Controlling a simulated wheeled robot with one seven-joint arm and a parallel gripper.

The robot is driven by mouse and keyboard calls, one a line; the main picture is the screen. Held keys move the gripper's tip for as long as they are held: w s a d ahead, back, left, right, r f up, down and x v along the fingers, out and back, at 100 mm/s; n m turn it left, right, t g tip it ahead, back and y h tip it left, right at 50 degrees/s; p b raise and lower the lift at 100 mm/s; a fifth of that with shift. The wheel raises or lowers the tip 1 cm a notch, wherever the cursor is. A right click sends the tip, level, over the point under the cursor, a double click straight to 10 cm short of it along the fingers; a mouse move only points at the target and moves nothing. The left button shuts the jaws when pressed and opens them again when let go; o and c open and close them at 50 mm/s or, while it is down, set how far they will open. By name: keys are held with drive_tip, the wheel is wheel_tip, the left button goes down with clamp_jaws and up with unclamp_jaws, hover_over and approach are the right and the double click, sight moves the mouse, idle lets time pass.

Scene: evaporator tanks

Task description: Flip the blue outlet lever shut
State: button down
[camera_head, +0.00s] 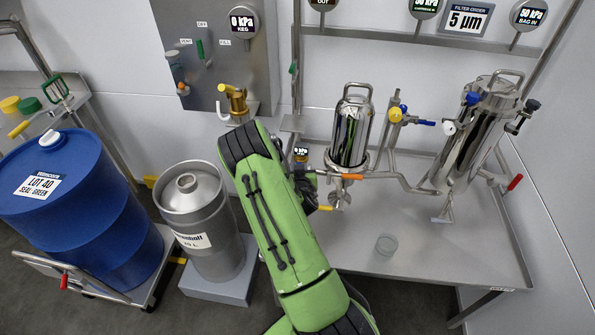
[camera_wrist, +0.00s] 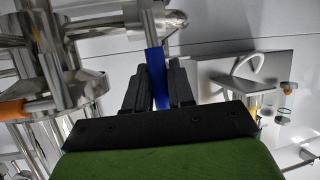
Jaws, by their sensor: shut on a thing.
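In the wrist view a blue lever (camera_wrist: 156,62) hangs from a metal pipe fitting (camera_wrist: 152,20) and points down between the two black fingers of my gripper (camera_wrist: 157,82). The gripper is shut on this lever, with a finger on each side. The lever's lower end is hidden behind the gripper body. In the head view my green arm hides the lever, and only a dark part of my gripper end (camera_head: 306,190) shows beside the filter stand. I cannot tell the valve's exact position from there.
A filter housing (camera_head: 351,135) with an orange lever (camera_head: 352,177) stands just right of my arm. Another blue handle (camera_head: 424,122) is farther right. A steel keg (camera_head: 205,220) and blue drum (camera_head: 80,210) stand left.

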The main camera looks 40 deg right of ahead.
drive_tip(key=shift+s+d+m, duration=0.1)
drive_tip(key=shift+s+m, duration=0.1)
drive_tip(key=shift+m, duration=0.1)
drive_tip(key=shift+f, duration=0.1)
drive_tip(key=c, duration=1.1)
unclamp_jaws()
drive_tip(key=shift+o, duration=0.2)
